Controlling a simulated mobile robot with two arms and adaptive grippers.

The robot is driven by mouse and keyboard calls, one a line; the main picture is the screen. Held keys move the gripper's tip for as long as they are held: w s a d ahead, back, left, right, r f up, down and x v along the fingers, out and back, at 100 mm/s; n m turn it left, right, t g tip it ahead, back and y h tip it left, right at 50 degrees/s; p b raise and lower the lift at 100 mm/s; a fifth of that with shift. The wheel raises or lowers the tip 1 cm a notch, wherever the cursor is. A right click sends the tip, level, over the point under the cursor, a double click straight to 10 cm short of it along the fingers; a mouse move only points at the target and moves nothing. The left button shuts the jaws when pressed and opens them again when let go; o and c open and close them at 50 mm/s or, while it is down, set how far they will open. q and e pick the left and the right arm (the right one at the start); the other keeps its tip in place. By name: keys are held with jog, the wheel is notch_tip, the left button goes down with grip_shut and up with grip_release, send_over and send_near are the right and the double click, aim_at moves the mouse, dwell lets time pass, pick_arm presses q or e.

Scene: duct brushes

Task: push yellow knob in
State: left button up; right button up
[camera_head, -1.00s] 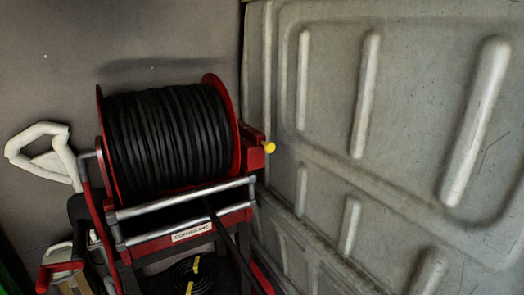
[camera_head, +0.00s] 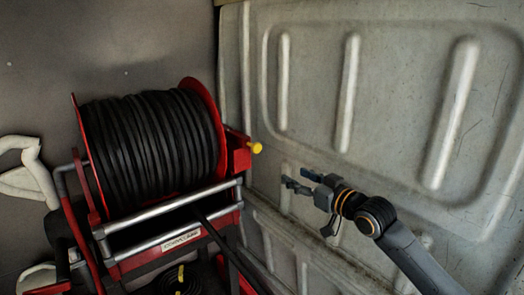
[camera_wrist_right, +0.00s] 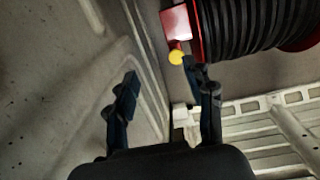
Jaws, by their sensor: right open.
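The yellow knob (camera_head: 256,148) sticks out from the right side of a red bracket (camera_head: 237,150) on the hose reel. It also shows in the right wrist view (camera_wrist_right: 176,57), just past the tip of one finger. My right gripper (camera_head: 298,180) is open and empty, below and to the right of the knob and apart from it in the head view. In the right wrist view its two fingers (camera_wrist_right: 158,75) stand wide apart. My left gripper is not in view.
The reel (camera_head: 150,135) of black hose stands in a red frame with silver bars (camera_head: 170,212). A ribbed grey panel (camera_head: 400,100) rises behind my right arm. A white handle-like part (camera_head: 30,170) is at the far left.

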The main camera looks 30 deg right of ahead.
notch_tip(320, 180, up, 4)
jog(key=a+y, duration=0.1)
jog(key=a, duration=0.1)
jog(key=p, duration=0.5)
send_near(258, 148)
jog(key=shift+n+t, duration=0.3)
jog(key=w, duration=0.7)
jog(key=shift+w+a+f, duration=0.1)
jog(key=shift+w+a, duration=0.1)
jog(key=shift+a, duration=0.1)
jog(key=shift+w+a+f, duration=0.1)
jog(key=shift+w, duration=0.3)
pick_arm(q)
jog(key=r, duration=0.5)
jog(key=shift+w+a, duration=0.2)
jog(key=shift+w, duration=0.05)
pick_arm(e)
grip_shut()
